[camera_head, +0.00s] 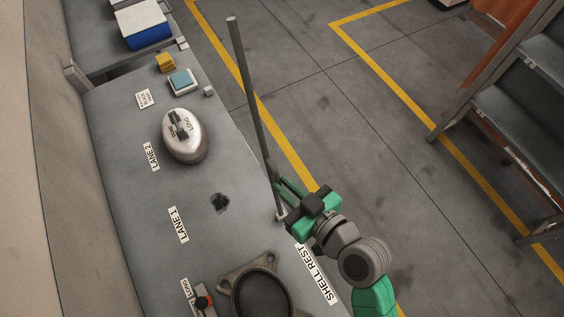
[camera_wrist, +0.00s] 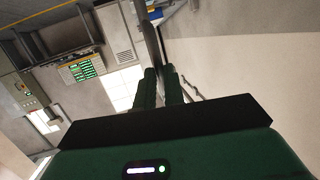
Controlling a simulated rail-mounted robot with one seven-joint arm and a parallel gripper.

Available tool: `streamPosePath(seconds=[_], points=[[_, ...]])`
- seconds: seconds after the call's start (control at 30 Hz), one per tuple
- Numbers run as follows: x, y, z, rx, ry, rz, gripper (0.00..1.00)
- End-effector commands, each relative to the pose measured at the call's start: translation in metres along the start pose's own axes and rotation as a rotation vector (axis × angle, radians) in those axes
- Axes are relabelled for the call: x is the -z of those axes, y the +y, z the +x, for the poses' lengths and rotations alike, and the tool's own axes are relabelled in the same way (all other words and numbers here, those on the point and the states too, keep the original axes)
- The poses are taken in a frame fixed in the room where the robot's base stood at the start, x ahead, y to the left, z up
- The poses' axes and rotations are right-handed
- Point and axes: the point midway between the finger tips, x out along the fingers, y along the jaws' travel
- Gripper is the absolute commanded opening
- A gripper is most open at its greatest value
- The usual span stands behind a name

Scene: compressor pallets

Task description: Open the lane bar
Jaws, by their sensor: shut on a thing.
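The lane bar (camera_head: 250,90) is a long, thin dark grey rod. In the head view it runs from a small pivot-like base near the bench's right edge up past the far end of the lanes. It lies over the floor side of the bench; I cannot tell its exact tilt. My gripper (camera_head: 278,187), green and black, is shut on the bar near its lower end. In the wrist view, the bar (camera_wrist: 150,40) rises dark between the two green fingers (camera_wrist: 160,88).
The grey bench (camera_head: 235,165) carries a silver dome (camera_head: 185,145) by the LANE 2 label, a dark hole (camera_head: 220,203) by LANE 1, and a flanged ring (camera_head: 262,295) near SHELL REST. A blue-topped block (camera_head: 181,80) stands farther back. A shelf rack (camera_head: 515,110) is at right; floor between is clear.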

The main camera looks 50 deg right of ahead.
Motion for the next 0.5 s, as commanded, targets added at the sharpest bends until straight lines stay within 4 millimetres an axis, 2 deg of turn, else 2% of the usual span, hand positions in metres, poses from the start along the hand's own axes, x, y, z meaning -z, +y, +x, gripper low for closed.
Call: streamPosePath(seconds=[0.33, 0.37, 0.4, 0.47, 0.5], points=[[0.0011, 0.0, -0.0004, 0.0, 0.004, 0.0, 0.0], [0.0011, 0.0, -0.0004, 0.0, 0.004, 0.0, 0.12], [0.001, 0.0, -0.0003, 0.0, 0.003, 0.0, 0.2], [0.0009, 0.0, -0.0003, 0.0, 0.003, 0.0, 0.32], [0.0007, 0.0, -0.0003, 0.0, 0.003, 0.0, 0.33]])
